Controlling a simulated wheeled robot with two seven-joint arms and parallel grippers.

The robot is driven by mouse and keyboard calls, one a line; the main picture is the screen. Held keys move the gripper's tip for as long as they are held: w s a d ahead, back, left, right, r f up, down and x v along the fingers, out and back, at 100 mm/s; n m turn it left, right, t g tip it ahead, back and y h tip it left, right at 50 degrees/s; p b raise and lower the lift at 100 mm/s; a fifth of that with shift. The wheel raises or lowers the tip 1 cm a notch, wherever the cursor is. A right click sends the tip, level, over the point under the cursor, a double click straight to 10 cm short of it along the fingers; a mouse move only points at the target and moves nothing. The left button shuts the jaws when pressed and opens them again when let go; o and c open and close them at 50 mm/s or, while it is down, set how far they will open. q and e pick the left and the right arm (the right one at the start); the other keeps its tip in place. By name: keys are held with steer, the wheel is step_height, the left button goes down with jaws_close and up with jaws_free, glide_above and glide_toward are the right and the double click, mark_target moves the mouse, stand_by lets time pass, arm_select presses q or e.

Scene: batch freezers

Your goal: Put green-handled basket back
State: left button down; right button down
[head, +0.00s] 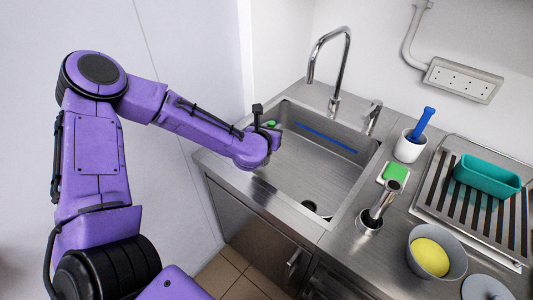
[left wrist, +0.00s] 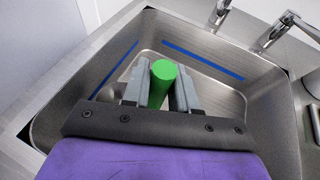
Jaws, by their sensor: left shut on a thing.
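My left gripper (head: 272,128) is over the left side of the steel sink (head: 325,172). In the left wrist view, its two grey fingers (left wrist: 160,88) are closed on both sides of a green cylindrical handle (left wrist: 163,80). A small bit of this green handle (head: 271,123) shows beside the gripper in the head view. I cannot make out the basket part; the gripper and wrist hide whatever is under the handle. My right gripper is not in view.
The faucet (head: 330,60) rises at the sink's back edge. Right of the sink are a white cup with a blue-handled tool (head: 409,147), a green sponge (head: 396,173), a metal-handled holder (head: 370,222), a grey bowl (head: 420,272) and a rack with a teal tub (head: 487,178).

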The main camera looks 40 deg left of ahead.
arm_select(q)
step_height(320, 180, down, 6)
steer(key=shift+w+f, duration=0.1)
steer(key=shift+f, duration=0.1)
steer(key=c, duration=0.9)
jaws_free()
steer(key=b+v, duration=0.1)
steer(key=v, duration=1.1)
